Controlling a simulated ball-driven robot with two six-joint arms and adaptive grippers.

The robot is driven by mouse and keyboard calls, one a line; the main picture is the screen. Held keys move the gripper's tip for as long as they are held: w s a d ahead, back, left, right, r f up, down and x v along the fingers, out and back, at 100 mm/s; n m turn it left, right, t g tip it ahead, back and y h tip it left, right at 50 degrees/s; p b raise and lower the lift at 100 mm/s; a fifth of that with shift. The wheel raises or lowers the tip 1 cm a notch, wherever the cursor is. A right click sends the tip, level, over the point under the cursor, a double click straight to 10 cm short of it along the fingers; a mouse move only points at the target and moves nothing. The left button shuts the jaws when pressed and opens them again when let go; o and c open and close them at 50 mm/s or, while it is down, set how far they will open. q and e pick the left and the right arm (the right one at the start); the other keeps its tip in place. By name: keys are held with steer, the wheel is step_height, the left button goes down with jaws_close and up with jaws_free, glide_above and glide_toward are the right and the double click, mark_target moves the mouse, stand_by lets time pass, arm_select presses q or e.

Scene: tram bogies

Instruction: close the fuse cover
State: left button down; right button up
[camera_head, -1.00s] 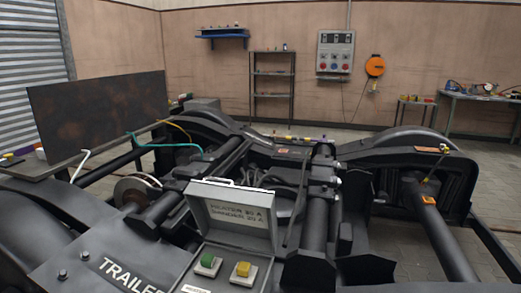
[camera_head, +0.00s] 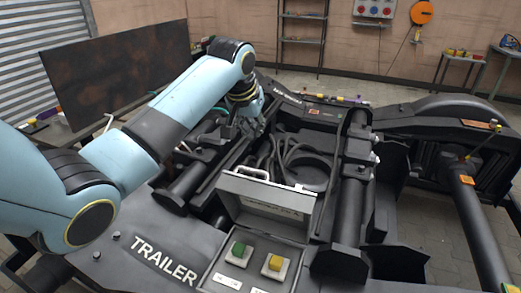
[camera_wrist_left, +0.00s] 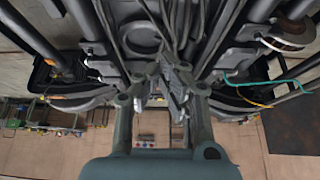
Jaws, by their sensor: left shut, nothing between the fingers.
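The fuse box (camera_head: 243,270) sits on the dark bogie frame at the lower middle of the head view. Its grey cover (camera_head: 268,202) stands raised at the box's far edge, with a pale handle (camera_head: 254,172) on its top edge. A green fuse (camera_head: 238,249) and a yellow fuse (camera_head: 275,263) show inside the box. My left gripper (camera_head: 250,126) is beyond the cover, above the bogie, and apart from it. In the left wrist view the gripper (camera_wrist_left: 172,88) is shut and empty. My right gripper is not in view.
Black hoses (camera_head: 290,155) and a dark cylinder (camera_head: 352,200) lie beyond and right of the box. A rusty dark panel (camera_head: 115,72) stands at the left. Space directly above the box looks free.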

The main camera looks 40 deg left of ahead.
arm_select(q)
steer(key=b+x, duration=0.2)
steer(key=x, duration=0.8)
steer(key=s, duration=0.1)
steer(key=s+p, duration=0.2)
steer(key=s, duration=0.1)
steer(key=shift+d+f, duration=0.2)
steer(key=shift+d, duration=0.15)
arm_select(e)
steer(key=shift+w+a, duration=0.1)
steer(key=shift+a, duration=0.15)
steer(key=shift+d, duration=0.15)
